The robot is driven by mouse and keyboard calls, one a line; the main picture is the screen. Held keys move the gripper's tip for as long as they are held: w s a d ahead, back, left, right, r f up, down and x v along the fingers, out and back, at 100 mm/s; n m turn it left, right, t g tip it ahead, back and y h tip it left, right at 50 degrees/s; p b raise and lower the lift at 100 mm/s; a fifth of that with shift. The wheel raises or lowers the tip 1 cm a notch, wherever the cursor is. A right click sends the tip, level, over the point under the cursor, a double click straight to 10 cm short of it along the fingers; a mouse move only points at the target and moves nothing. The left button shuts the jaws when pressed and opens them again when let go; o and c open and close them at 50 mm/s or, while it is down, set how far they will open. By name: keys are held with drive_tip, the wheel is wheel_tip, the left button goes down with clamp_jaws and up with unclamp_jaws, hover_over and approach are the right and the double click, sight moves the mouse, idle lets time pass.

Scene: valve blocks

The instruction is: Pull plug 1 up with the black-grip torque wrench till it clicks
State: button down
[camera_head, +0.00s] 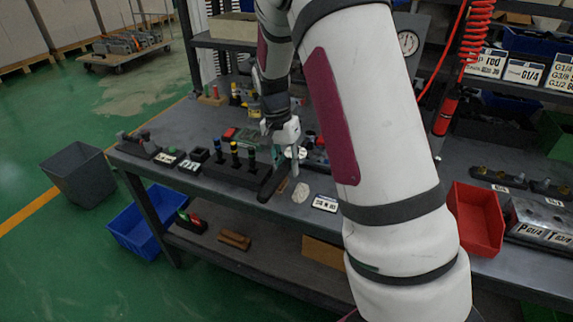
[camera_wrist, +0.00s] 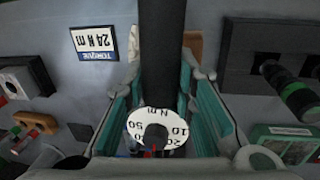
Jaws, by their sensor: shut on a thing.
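My gripper (camera_head: 282,150) is low over the workbench in the head view. In the wrist view its teal finger pads (camera_wrist: 163,85) are closed around the torque wrench, whose long black grip (camera_wrist: 162,45) runs to the top edge. The wrench's white round dial (camera_wrist: 146,122), marked in N m, faces the wrist camera between the fingers. A torque card (camera_wrist: 93,43) reading 24 N m lies on the bench and also shows in the head view (camera_head: 325,203). I cannot make out plug 1; the wrench's working end is hidden.
A black rack (camera_head: 228,174) with yellow- and blue-banded tools stands left of my gripper. A green case (camera_wrist: 285,143) lies at the lower right of the wrist view. A red bin (camera_head: 474,222) is at the right; a blue bin (camera_head: 148,222) is on the floor.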

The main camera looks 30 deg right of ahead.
drive_tip(key=shift+w+r, duration=0.1)
drive_tip(key=shift+r, duration=0.2)
